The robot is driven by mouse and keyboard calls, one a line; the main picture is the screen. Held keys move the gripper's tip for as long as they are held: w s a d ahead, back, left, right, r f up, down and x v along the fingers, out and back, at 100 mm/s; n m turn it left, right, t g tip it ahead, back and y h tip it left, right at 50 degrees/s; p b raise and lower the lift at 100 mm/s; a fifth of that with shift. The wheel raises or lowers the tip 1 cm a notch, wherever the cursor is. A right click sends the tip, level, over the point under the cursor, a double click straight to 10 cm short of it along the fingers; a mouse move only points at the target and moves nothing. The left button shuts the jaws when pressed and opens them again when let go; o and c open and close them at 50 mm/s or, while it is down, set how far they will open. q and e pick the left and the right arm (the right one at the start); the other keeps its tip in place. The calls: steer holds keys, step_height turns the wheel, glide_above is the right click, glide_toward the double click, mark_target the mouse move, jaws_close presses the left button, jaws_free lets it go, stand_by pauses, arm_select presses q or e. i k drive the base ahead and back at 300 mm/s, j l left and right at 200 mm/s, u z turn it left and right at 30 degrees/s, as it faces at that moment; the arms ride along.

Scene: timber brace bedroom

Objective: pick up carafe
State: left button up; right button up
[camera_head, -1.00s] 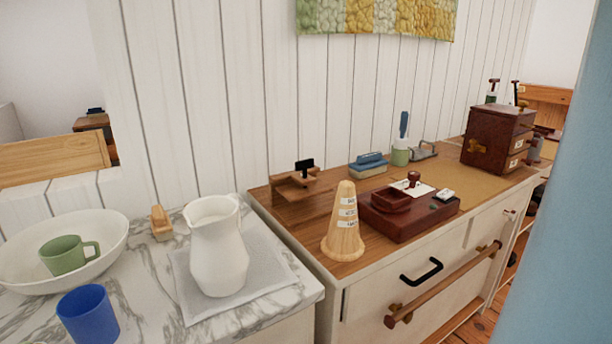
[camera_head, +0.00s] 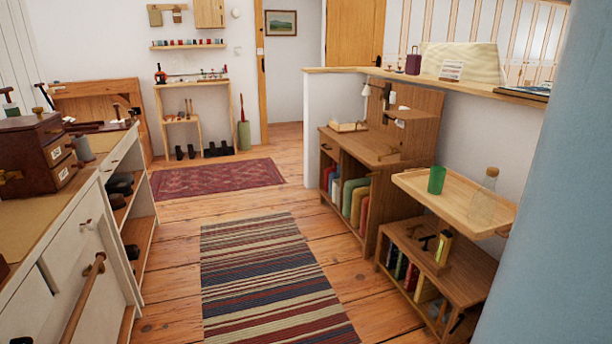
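A clear glass carafe (camera_head: 483,199) with a stopper-like top stands upright on a light wooden tray-like shelf (camera_head: 440,197) at the right. A green cup (camera_head: 436,180) stands on the same shelf, left of the carafe and apart from it. Neither of my grippers shows in the head view, so I cannot see what they hold.
A striped rug (camera_head: 268,275) lies on the open wooden floor in the middle. A white dresser (camera_head: 75,265) with a long handle bar runs along the left. A low bookshelf (camera_head: 440,265) stands beneath the shelf, and a wooden cabinet (camera_head: 365,180) stands behind. A blue surface fills the right edge.

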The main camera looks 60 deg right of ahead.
mark_target(483, 208)
steer(key=z, duration=3)
steer(key=i+j+z, duration=0.3)
steer(key=i+j, duration=0.4)
steer(key=i, duration=0.15)
steer(key=i+j+z, duration=0.25)
steer(key=i+j, duration=0.5)
steer(key=j, duration=0.1)
